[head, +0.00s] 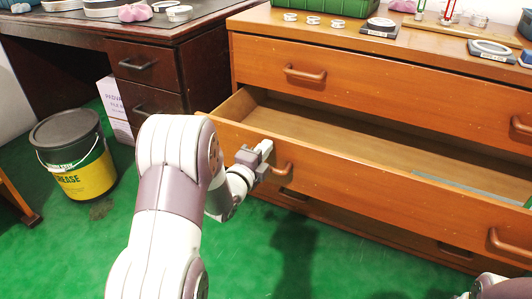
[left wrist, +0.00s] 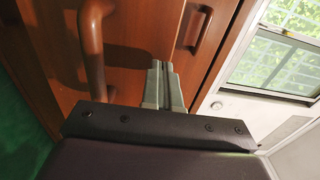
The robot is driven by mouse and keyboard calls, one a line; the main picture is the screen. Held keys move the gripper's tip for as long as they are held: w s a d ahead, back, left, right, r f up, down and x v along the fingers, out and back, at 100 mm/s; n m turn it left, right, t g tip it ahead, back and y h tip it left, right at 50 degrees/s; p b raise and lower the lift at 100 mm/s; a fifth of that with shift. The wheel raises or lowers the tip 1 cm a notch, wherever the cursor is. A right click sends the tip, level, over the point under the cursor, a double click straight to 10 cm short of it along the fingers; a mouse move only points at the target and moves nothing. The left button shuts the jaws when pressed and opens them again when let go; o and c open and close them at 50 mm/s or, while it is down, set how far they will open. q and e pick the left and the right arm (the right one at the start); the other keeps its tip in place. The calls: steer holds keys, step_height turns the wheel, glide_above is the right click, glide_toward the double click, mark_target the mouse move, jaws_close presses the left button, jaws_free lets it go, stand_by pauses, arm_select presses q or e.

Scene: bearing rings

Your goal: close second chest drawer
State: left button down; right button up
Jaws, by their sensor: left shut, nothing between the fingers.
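The wooden chest (head: 390,72) stands at the right of the head view, and its second drawer (head: 375,178) is pulled open. The drawer's inside looks mostly empty, with a flat greenish item near its right end. My left gripper (head: 265,150) is shut and empty, at the drawer's front by its left handle (head: 283,171). The left wrist view shows the shut fingers (left wrist: 160,70) pointing at the wooden front, to the right of a curved handle (left wrist: 92,50). I cannot tell whether they touch the wood. My right gripper is not in view; only a bit of arm shows at the bottom right.
The top drawer (head: 400,88) is shut. Rings, a green crate (head: 325,5) and dark plates lie on the chest top. A dark desk (head: 150,60) and a grease bucket (head: 75,155) stand at the left. The green floor before the chest is clear.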

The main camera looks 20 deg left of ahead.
arm_select(q)
steer(key=shift+w, duration=0.6)
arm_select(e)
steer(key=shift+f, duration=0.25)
